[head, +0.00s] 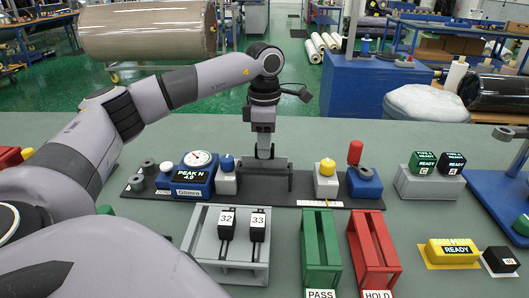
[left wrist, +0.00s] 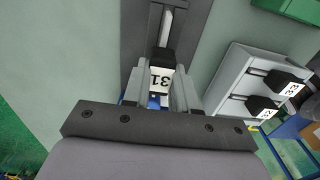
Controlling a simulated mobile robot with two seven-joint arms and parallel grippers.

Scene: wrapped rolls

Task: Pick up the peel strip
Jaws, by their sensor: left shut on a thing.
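My left gripper (head: 265,178) is low over the long dark base plate, between the blue-knobbed and the yellow-knobbed units. In the left wrist view my left gripper (left wrist: 158,88) has its fingers closed on the peel strip (left wrist: 160,77), a black piece with a white label reading 31. A narrow grey bar in a dark slot lies just beyond it. In the head view the gripper hides this piece. Two similar black pieces, 32 (head: 227,220) and 33 (head: 259,222), sit in a grey rack (head: 205,248). My right gripper is not in view.
A gauge unit (head: 194,175) stands left of the gripper. A red-knobbed blue unit (head: 363,182) stands to the right. In front are a green PASS rack (head: 320,250) and a red HOLD rack (head: 373,250). A yellow READY block (head: 452,252) lies at right.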

